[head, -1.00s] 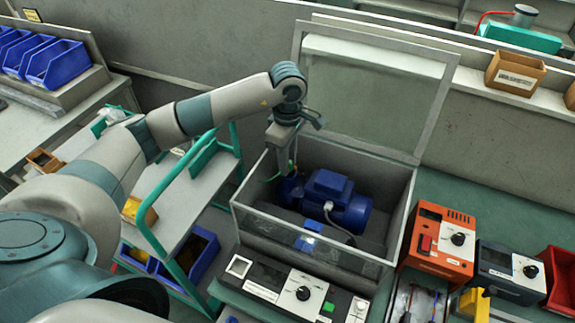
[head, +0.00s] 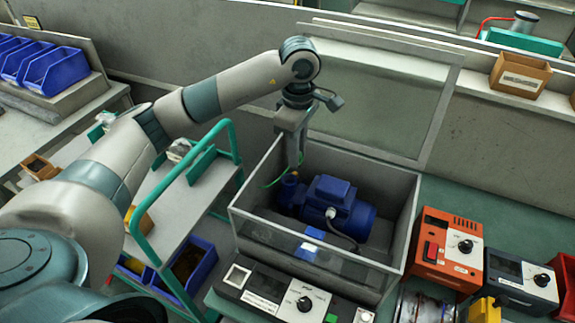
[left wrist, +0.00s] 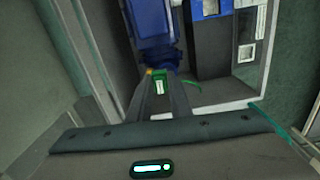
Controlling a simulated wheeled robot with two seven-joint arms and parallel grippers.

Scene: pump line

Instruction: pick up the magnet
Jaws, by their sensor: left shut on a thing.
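My left gripper (head: 293,168) points down inside the open grey box (head: 345,262), at its left side, next to the blue pump motor (head: 340,205). In the left wrist view the fingers (left wrist: 163,85) are closed on a small green piece with a white label, which looks like the magnet (left wrist: 159,84). The blue pump part (left wrist: 158,50) shows just beyond the fingertips. In the head view the held piece is too small to make out. A thin green cord (head: 272,184) curves beside the fingers. My right gripper is not in view.
The raised clear lid (head: 385,105) stands behind the box. A control panel (head: 290,300) is in front, with an orange instrument (head: 447,250) and a dark instrument (head: 520,280) to the right. A green-railed trolley (head: 180,205) stands to the left.

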